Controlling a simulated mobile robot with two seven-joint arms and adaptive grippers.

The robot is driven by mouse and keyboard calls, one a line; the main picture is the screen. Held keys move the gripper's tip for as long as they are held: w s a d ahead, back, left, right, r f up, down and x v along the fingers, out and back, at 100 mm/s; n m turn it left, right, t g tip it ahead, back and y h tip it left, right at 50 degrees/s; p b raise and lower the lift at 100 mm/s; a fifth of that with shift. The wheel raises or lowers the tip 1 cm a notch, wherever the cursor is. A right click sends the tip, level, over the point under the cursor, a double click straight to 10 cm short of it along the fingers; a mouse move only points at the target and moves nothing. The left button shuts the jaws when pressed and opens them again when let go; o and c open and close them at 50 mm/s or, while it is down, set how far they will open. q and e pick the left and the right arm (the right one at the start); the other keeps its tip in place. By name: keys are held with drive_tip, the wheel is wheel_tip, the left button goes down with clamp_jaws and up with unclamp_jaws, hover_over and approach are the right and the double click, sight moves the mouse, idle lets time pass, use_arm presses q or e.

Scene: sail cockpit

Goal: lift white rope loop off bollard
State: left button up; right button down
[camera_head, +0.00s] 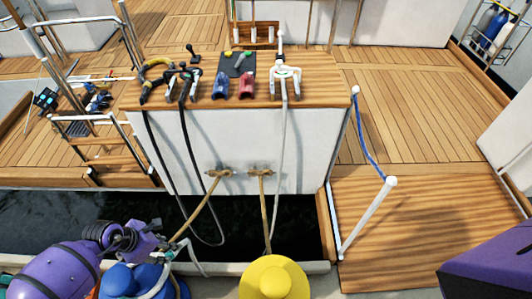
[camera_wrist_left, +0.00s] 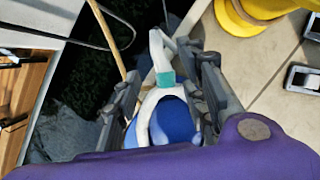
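The white rope loop (camera_wrist_left: 166,98) lies over the blue bollard (camera_wrist_left: 172,122) in the left wrist view, with a teal band (camera_wrist_left: 164,79) where its sides join. In the head view, the blue bollard (camera_head: 118,281) is at the bottom left, partly behind my left arm. My left gripper (camera_head: 158,243) is just over it. In the left wrist view my left gripper (camera_wrist_left: 165,72) has its fingers apart, one on each side of the rope; I see no clear contact. The loop's far side is hidden. My right gripper is out of view; only part of my purple right arm shows.
A yellow bollard (camera_head: 273,280) stands to the right. Tan ropes (camera_head: 265,210) run from the brass fittings across dark water. A wooden-topped console (camera_head: 225,95) carries clamps and tools. A white post with blue rope (camera_head: 370,145) stands right of it. Open deck (camera_head: 415,110) lies beyond.

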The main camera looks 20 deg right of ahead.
use_arm(q)
drive_tip(key=b+x, duration=0.3)
drive_tip(key=x, duration=0.2)
drive_tip(key=shift+d+f, duration=0.1)
drive_tip(key=shift+f, duration=0.2)
drive_tip(key=shift+w+d+f+b, duration=0.1)
drive_tip(key=shift+d+f+b, duration=0.15)
drive_tip(key=shift+f+b, duration=0.25)
drive_tip(key=shift+c, duration=0.4)
clamp_jaws()
drive_tip(key=shift+r, duration=0.2)
